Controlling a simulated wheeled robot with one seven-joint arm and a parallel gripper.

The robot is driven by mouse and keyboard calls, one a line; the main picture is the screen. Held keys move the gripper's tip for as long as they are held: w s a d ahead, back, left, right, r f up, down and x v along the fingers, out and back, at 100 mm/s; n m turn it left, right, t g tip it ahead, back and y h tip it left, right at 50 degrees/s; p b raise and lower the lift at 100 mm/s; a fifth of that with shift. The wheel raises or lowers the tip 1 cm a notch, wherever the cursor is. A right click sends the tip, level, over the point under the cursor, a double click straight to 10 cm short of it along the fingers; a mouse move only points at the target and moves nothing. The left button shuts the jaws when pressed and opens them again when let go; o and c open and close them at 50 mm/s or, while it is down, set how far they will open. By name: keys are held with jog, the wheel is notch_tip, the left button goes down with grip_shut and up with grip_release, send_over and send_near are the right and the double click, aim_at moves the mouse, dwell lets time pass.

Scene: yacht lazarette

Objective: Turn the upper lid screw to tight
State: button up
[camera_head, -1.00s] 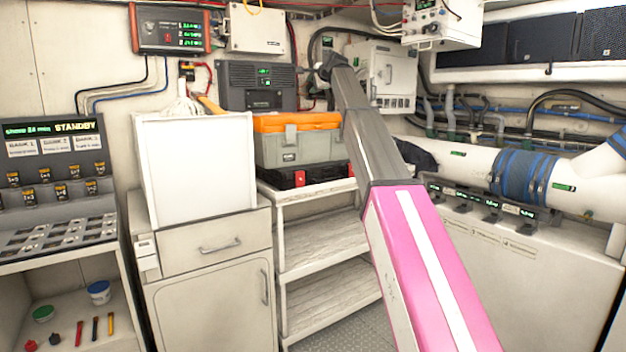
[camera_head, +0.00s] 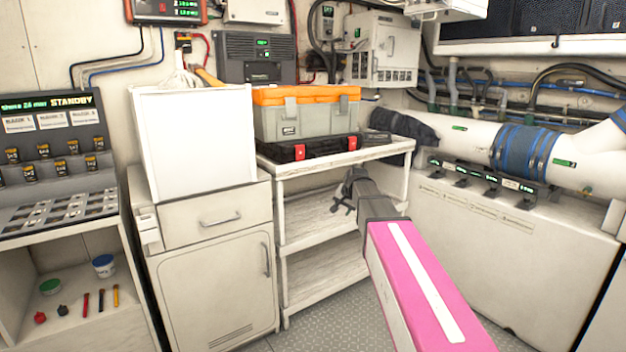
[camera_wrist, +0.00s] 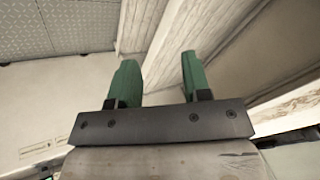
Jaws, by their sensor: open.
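I cannot make out a lid screw in either view. A white wall box (camera_head: 254,11) is cut off by the top edge in the head view. A white cabinet with a latch (camera_head: 372,62) hangs on the back wall, right of centre. My gripper (camera_head: 342,200) is dark and small in the head view, in front of the white shelf unit and below its top. In the wrist view my gripper (camera_wrist: 158,78) shows two green fingers apart with nothing between them. Pale panels and grey tread floor lie beyond them.
An orange-lidded toolbox (camera_head: 305,118) stands on a black case (camera_head: 312,148) on the shelf unit (camera_head: 340,163). A white bin (camera_head: 195,140) stands on the locker at left. A white pipe (camera_head: 465,155) runs along the right. Tread floor (camera_head: 325,325) is clear in front of the shelves.

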jog(key=s+d+f+n+g+h, duration=0.1)
jog(key=s+d+f+n+g, duration=0.1)
jog(key=s+f, duration=0.9)
jog(key=s+d+f+n+g+h, duration=0.1)
jog(key=s+d+f+n+g, duration=0.2)
jog(key=s+f, duration=0.8)
jog(key=s+d, duration=0.2)
jog(key=s, duration=0.6)
jog(key=shift+d, duration=0.1)
